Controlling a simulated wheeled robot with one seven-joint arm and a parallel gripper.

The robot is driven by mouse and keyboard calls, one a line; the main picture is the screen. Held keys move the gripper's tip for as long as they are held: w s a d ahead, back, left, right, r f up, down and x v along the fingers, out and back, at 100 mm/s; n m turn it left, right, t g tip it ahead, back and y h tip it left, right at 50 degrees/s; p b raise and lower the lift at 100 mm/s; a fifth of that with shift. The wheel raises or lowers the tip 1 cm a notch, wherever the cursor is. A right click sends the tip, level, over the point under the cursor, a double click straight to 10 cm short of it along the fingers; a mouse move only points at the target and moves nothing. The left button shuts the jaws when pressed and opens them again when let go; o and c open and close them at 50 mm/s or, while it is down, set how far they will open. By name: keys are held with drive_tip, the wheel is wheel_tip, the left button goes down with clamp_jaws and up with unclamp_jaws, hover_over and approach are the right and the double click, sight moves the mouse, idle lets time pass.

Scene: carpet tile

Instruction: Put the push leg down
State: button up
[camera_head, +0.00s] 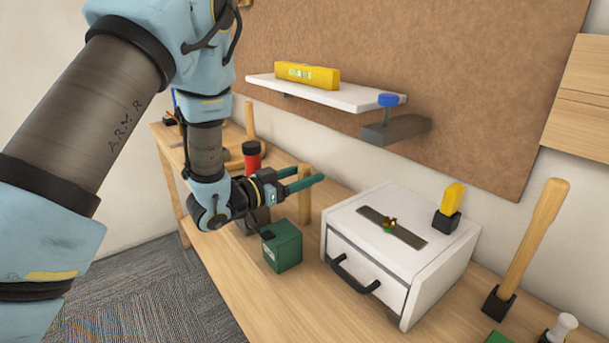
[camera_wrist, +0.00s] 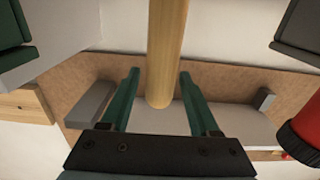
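A plain wooden post (camera_head: 305,207), which I take to be the push leg, stands upright on the bench between a green box and a white drawer box. My gripper (camera_head: 318,179) is level, with its two green fingers at the post's upper part. In the wrist view the post (camera_wrist: 167,45) runs between the open fingers (camera_wrist: 158,76). A gap shows on its left side; the right finger looks close to it, and I cannot tell whether they touch.
The green box (camera_head: 283,247) sits just below my gripper. The white drawer box (camera_head: 350,228) with a black handle is right of the post. A white shelf (camera_head: 350,97) hangs above. A tall wooden rod (camera_head: 530,236) stands at right.

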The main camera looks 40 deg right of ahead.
drive_tip(key=shift+o, duration=0.4)
drive_tip(key=shift+r, duration=0.1)
drive_tip(key=shift+a, duration=0.1)
drive_tip(key=a+b, duration=0.4)
drive_tip(key=a, duration=0.7)
drive_tip(key=shift+w+a, duration=0.35)
drive_tip(key=shift+a, duration=0.05)
drive_tip(key=w+a+f+n+t+y, duration=0.2)
drive_tip(key=w+a+n+t+y, duration=0.3)
drive_tip(key=w+a, duration=0.35)
drive_tip(key=w+a+f+n+t+y, duration=0.35)
drive_tip(key=w+a+y, duration=0.25)
drive_tip(key=w+a, duration=0.3)
drive_tip(key=s+a+n+g+y, duration=0.1)
drive_tip(key=s+a+n+y, duration=0.15)
drive_tip(key=a, duration=0.45)
drive_tip(key=s+a+n+g+y, duration=0.1)
drive_tip(key=s+a+n+y, duration=0.15)
drive_tip(key=a, duration=0.55)
drive_tip(key=s+a+n+g+y, duration=0.1)
drive_tip(key=s+a+n+g, duration=0.3)
drive_tip(key=s, duration=0.5)
drive_tip(key=shift+s+a+y, duration=0.15)
drive_tip(key=shift+a+y, duration=0.15)
drive_tip(key=shift+y, duration=0.1)
